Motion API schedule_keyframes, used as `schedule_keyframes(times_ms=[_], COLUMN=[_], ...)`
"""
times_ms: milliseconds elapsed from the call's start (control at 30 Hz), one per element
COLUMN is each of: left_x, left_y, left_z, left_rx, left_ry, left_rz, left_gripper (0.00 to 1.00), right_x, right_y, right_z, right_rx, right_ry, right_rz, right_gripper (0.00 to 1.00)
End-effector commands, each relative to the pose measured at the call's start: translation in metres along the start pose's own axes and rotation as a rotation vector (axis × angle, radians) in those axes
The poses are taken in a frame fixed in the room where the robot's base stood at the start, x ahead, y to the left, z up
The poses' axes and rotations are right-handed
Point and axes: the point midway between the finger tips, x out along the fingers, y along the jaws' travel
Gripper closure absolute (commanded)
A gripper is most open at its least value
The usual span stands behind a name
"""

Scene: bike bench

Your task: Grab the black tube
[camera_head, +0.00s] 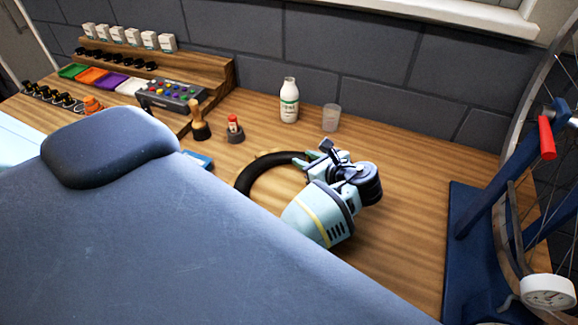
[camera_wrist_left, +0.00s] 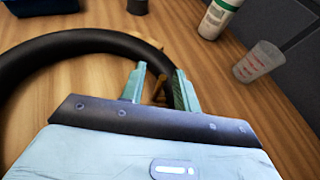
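The black tube (camera_head: 243,179) is a curved ring lying on the wooden bench, with a yellowish patch on its far side. In the left wrist view the tube (camera_wrist_left: 50,47) curves in from the left and passes by the fingertips. My left gripper (camera_head: 307,160) is low over the tube's right side. In the wrist view its two pale green fingers (camera_wrist_left: 160,72) stand apart, with a strip of brown between them. I cannot tell whether they touch the tube. Part of the ring is hidden behind the gripper. My right gripper is not in view.
A white bottle (camera_head: 289,101) and a clear cup (camera_head: 331,118) stand behind the tube. A wooden-handled tool (camera_head: 199,122) and a red-capped item (camera_head: 234,129) stand at its back left. A blue stand (camera_head: 474,230) with a wheel is on the right. Bench to the gripper's right is clear.

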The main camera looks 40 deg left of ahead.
Motion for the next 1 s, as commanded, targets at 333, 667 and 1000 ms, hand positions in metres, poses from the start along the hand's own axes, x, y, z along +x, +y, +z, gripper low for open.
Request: schedule_keyframes(times_ms=[333,667,1000], left_x=[0.000,-0.001,0.005], left_y=[0.000,0.000,-0.006], left_z=[0.000,0.000,0.011], left_rx=[0.001,0.000,0.000], left_ry=[0.000,0.000,0.000], left_rz=[0.000,0.000,-0.002], left_gripper=[1.00,1.00,1.00], right_x=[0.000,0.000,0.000], right_y=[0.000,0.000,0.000], right_z=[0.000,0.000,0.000], right_rx=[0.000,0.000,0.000], right_ry=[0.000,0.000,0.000], right_rz=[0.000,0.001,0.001], right_gripper=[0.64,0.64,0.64])
